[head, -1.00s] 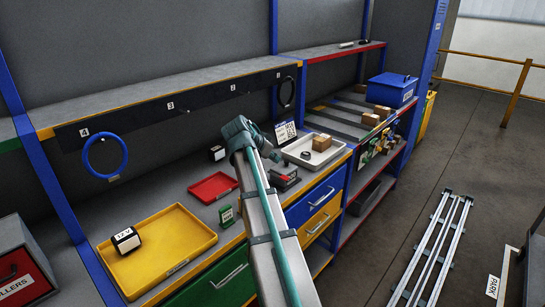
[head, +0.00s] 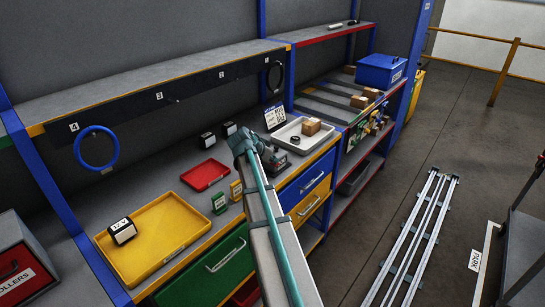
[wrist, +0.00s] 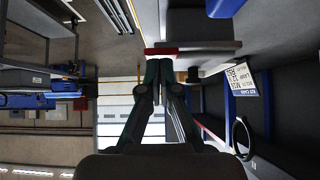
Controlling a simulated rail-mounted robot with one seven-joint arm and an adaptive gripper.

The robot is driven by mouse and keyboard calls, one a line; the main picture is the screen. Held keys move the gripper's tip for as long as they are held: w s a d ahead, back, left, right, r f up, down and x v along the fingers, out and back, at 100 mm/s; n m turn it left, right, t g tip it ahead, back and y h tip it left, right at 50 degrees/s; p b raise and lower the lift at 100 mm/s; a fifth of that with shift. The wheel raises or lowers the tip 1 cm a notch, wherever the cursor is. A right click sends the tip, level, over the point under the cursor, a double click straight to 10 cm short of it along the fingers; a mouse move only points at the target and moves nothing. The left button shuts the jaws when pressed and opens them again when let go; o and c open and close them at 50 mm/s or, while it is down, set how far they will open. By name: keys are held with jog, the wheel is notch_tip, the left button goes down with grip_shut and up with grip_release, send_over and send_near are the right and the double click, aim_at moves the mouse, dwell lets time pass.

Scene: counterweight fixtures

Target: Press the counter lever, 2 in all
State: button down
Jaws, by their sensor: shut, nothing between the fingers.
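The likely counter (head: 279,163), a small dark device, stands on the bench just right of my arm's upper end. My arm partly hides it, and I cannot make out its lever or reading. In the wrist view my gripper (wrist: 165,64) has its two dark green fingers together and empty. A red piece (wrist: 161,51) shows just beyond the fingertips; I cannot tell whether it belongs to the counter or whether they touch. In the head view the fingertips are not clear.
A yellow tray (head: 185,238) with a black-and-white block, a red tray (head: 205,175), and small green (head: 219,204) and yellow (head: 236,190) cards stand on the bench. A pale tray (head: 290,131) with a box lies behind the counter. A shelf (head: 150,85) overhangs the back.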

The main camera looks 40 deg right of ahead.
jog(key=b, duration=0.1)
jog(key=f+b, duration=0.1)
jog(key=b, duration=0.1)
jog(key=shift+s+f+t, duration=0.25)
jog(key=shift+t, duration=0.15)
jog(key=f+t+b, duration=0.1)
jog(key=b, duration=0.2)
jog(key=f+m+t+b, duration=0.1)
jog(key=b, duration=0.2)
jog(key=shift+s+m, duration=0.25)
jog(key=shift+m, duration=0.05)
jog(key=shift+r, duration=0.15)
jog(key=shift+w+r+y, duration=0.1)
jog(key=shift+r+y, duration=0.1)
jog(key=shift+y, duration=0.1)
jog(key=shift+d, duration=0.1)
jog(key=shift+r, duration=0.75)
